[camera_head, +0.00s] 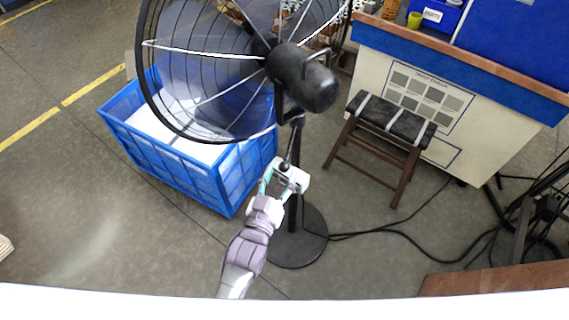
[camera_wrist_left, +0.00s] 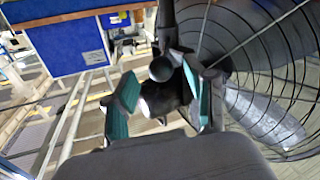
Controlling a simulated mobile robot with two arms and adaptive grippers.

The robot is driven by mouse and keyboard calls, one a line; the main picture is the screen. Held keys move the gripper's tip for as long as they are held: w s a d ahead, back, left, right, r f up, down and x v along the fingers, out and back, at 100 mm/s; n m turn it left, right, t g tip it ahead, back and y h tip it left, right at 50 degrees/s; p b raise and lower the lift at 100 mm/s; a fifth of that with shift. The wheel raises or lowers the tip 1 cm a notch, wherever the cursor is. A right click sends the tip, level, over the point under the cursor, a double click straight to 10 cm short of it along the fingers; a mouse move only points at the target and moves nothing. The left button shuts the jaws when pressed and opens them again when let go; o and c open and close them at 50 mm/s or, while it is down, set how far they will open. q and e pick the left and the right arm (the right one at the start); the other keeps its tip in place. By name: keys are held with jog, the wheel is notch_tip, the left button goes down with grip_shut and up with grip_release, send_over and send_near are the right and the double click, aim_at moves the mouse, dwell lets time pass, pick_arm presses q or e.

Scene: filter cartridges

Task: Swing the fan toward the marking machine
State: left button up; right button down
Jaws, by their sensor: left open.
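The black pedestal fan (camera_head: 305,78) stands on a round base (camera_head: 297,238), its wire cage at upper left and its motor housing toward me. My left gripper (camera_head: 283,172) is at the fan's pole, below the motor. In the left wrist view my left gripper (camera_wrist_left: 160,92) has its teal-padded fingers apart, with a round black knob (camera_wrist_left: 160,68) of the fan between or just beyond them. I cannot tell whether the fingers touch it. The fan cage (camera_wrist_left: 265,75) fills the right of that view. I cannot identify the marking machine. My right gripper is not in view.
A blue crate (camera_head: 180,170) with white contents stands behind the fan at left. A dark-topped stool (camera_head: 390,118) stands to the right, before a blue and cream bench (camera_head: 500,105). Black cables (camera_head: 400,232) run from the fan's base across the floor.

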aim_at(284, 168)
pick_arm(q)
jog(key=shift+x, duration=1.55)
grip_shut()
